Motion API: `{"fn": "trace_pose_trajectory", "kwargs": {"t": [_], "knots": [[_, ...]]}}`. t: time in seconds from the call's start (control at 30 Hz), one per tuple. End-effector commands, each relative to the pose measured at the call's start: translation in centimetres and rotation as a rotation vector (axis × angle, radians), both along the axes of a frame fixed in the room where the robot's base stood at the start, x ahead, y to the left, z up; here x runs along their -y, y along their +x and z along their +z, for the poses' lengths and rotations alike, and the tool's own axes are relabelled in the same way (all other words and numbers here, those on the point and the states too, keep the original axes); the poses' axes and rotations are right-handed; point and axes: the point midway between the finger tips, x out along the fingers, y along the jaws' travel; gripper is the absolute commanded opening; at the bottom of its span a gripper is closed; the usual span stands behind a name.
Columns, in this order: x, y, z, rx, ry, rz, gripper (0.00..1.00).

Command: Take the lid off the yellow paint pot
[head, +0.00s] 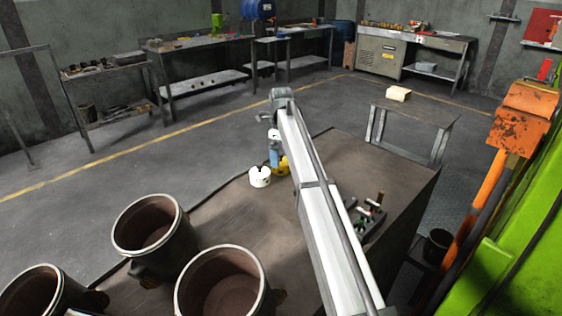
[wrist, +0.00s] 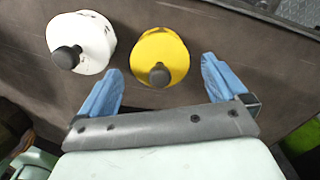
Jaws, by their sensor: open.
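The yellow paint pot (wrist: 163,52) stands on the dark bench top. Its lid carries a dark round knob (wrist: 159,75). My gripper (wrist: 161,81) is open, with its two blue fingers apart. In the wrist view the knob shows between the fingertips, and nothing is held. How far the fingers are above the lid I cannot tell. In the head view the yellow pot (head: 282,165) is partly hidden behind my gripper and arm, and its lid is not clearly seen.
A white pot (wrist: 84,43) with a dark knob stands close on the left of the yellow one; it also shows in the head view (head: 259,178). Large dark pots (head: 152,236) fill the near left. A small dark tray (head: 366,222) with items lies right of my arm.

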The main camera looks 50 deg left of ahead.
Motion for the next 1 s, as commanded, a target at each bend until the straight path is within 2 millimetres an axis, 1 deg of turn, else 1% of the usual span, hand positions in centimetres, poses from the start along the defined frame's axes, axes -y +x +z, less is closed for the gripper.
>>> {"fn": "trace_pose_trajectory", "kwargs": {"t": [0.03,0.1,0.27,0.3,0.9,1.0], "knots": [[0.03,-0.02,-0.47,0.0,0.0,0.0,0.99],[0.0,0.0,-0.72,0.0,0.0,0.0,0.99],[-0.01,0.01,-0.7,0.0,0.0,0.0,0.99],[-0.02,0.01,-0.69,0.0,0.0,0.0,0.97],[-0.01,0.02,-0.66,0.0,0.0,0.0,0.4],[-0.01,0.03,-0.65,0.001,0.0,0.0,0.4]]}}
